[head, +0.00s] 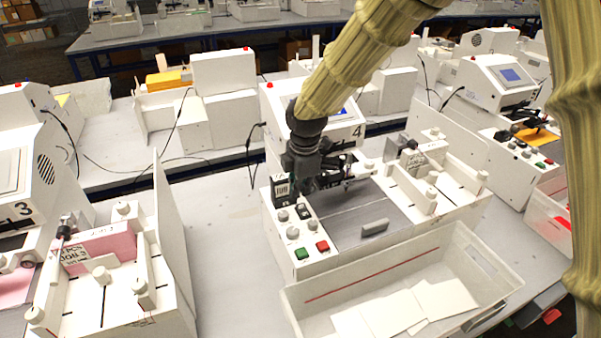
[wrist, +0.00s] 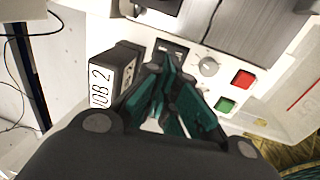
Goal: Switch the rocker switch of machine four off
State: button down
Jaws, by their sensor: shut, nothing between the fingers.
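Machine four (head: 357,131) is a white unit with a "4" on its front, in the middle of the head view. Its control panel (head: 315,262) carries knobs, a green button (head: 301,253) and a red button (head: 322,246). The dark rocker switch (head: 304,211) sits behind the knobs; in the wrist view it (wrist: 173,46) is partly hidden by the fingertips. Its on or off position cannot be told. My gripper (head: 312,187) is shut and empty, with its teal-padded fingers (wrist: 165,62) right at the switch; whether they touch it cannot be told.
A black block labelled "JOB 2" (wrist: 127,64) stands close left of the fingers. A grey knob (wrist: 208,66) is close right. A white bin (head: 300,303) with paper sheets stands in front of the machine. Machine three (head: 22,209) is at left, with bare table between.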

aim_at(298, 208)
jog(key=shift+w+a+f+p, duration=0.1)
jog(key=shift+f+p, duration=0.3)
jog(key=shift+f, duration=0.8)
jog(key=shift+w+a+f+p, duration=0.1)
jog(key=shift+f+p, duration=0.3)
jog(key=shift+f, duration=0.8)
